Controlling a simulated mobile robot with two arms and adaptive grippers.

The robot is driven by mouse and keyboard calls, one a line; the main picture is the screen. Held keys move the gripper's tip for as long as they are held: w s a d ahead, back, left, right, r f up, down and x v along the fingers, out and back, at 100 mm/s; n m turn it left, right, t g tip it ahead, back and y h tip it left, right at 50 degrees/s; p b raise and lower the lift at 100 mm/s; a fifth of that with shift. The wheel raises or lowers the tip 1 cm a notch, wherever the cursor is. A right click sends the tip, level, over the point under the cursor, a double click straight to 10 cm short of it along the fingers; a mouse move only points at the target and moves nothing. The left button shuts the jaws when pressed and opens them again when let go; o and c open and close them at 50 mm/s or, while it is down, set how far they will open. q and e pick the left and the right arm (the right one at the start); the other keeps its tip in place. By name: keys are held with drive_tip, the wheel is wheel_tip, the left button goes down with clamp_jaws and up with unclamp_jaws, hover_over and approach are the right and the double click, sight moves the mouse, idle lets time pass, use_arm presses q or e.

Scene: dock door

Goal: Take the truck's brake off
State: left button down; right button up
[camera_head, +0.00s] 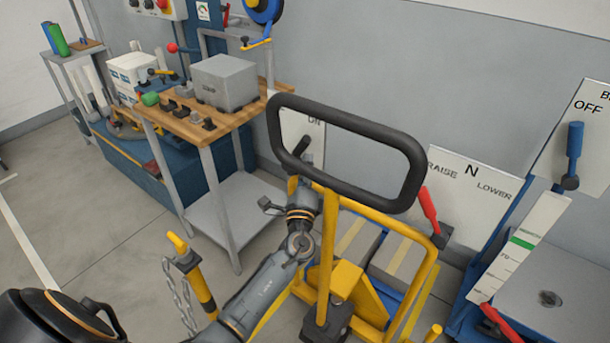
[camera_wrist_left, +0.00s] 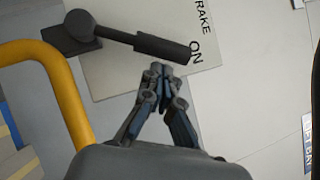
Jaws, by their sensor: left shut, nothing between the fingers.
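The truck's brake lever (camera_head: 301,146) is a dark handle on a white plate (camera_head: 316,135) behind the truck's black loop handle (camera_head: 345,121). In the left wrist view the brake lever (camera_wrist_left: 150,43) lies across a plate (camera_wrist_left: 120,75) lettered BRAKE, with its grip end beside the word ON. My left gripper (camera_wrist_left: 160,70) is shut and empty, its fingertips just below the lever's grip in that picture. I cannot tell if they touch it. In the head view my left gripper (camera_head: 297,183) is below the lever, partly hidden by the yellow frame. My right gripper is not in view.
The yellow truck frame (camera_head: 327,250) stands close around my left arm. A wooden bench (camera_head: 185,122) with a grey box (camera_head: 224,82) is at left. A red lever (camera_head: 428,204) stands before a RAISE/N/LOWER plate (camera_head: 470,190). A blue lever (camera_head: 573,150) is by an OFF plate at right.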

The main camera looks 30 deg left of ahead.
sight(297, 147)
use_arm(q)
drive_tip(key=shift+w+a+r, duration=0.15)
drive_tip(key=shift+w+a, duration=0.05)
drive_tip(key=shift+w, duration=0.25)
drive_tip(key=shift+a+r+n+p, duration=0.25)
drive_tip(key=shift+r+n+p, duration=0.1)
drive_tip(key=shift+n+p, duration=0.15)
drive_tip(key=a+r+n+g+p, duration=0.1)
drive_tip(key=a+r+n+p, duration=0.1)
drive_tip(key=shift+w+n+g+p, duration=0.15)
drive_tip(key=shift+n+g+p, duration=0.15)
drive_tip(key=shift+g, duration=0.1)
drive_tip(key=shift+a+r, duration=0.15)
drive_tip(key=shift+a, duration=0.2)
drive_tip(key=w+a+n+g, duration=0.1)
drive_tip(key=a, duration=0.6)
drive_tip(key=shift+a+r+p, duration=0.2)
drive_tip(key=shift+r+p, duration=0.25)
